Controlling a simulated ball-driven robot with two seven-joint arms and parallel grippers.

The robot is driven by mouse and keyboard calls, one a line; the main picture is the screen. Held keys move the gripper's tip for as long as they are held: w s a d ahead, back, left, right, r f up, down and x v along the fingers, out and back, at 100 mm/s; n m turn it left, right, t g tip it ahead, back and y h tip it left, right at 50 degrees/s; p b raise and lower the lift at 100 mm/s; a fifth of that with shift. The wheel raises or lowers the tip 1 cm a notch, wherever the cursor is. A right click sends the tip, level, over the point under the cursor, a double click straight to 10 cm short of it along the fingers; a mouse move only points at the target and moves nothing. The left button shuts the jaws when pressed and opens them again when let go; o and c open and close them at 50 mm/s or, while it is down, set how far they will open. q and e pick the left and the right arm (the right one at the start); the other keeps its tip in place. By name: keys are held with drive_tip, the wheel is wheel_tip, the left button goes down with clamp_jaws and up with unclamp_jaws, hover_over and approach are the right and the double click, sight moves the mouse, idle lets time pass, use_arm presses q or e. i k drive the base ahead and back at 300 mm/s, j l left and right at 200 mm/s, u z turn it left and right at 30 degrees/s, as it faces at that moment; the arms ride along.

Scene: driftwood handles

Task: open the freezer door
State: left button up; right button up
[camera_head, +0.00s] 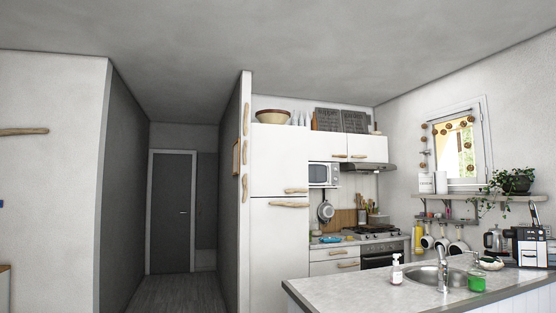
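A tall white fridge-freezer stands in the kitchen, right of the corridor, with an upper door (280,160) and a lower door (278,255). Both doors look shut. A driftwood handle (296,191) sits near the bottom right of the upper door. Another driftwood handle (289,205) sits just below it, at the top of the lower door. No label shows which door is the freezer's. The bottom of the lower door is cut off by the frame's edge. Neither of my grippers is in view.
A counter (335,292) with a sink (432,277), soap bottle (396,270) and green jar (476,283) juts out at the front right. A partition wall edge (245,200) stands left of the fridge. The corridor floor (180,293) is clear.

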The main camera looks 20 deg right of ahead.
sight(279, 154)
drive_tip(key=i+z, duration=0.1)
drive_tip(key=z, duration=0.2)
drive_tip(key=i+j, duration=0.1)
drive_tip(key=i, duration=2.2)
drive_tip(key=i+j, duration=0.1)
drive_tip(key=i, duration=2.25)
drive_tip(key=i+z, duration=0.8)
drive_tip(key=i, duration=0.2)
drive_tip(key=i+j+z, duration=0.4)
drive_tip(key=i+l+z, duration=0.2)
drive_tip(key=i+z, duration=0.2)
drive_tip(key=i+l+z, duration=0.15)
drive_tip(key=i+z, duration=0.85)
drive_tip(key=z, duration=0.15)
drive_tip(key=i+z, duration=0.1)
drive_tip(key=i, duration=2.1)
drive_tip(key=i+u, duration=0.25)
drive_tip(key=u, duration=0.15)
drive_tip(key=i+l+u, duration=0.1)
drive_tip(key=i+u, duration=0.15)
drive_tip(key=u, duration=0.15)
drive_tip(key=i+l+u, duration=0.15)
drive_tip(key=u, duration=0.25)
drive_tip(key=i+l+u, duration=0.35)
drive_tip(key=j+u, duration=0.1)
drive_tip(key=u, duration=2.8)
drive_tip(key=j, duration=0.1)
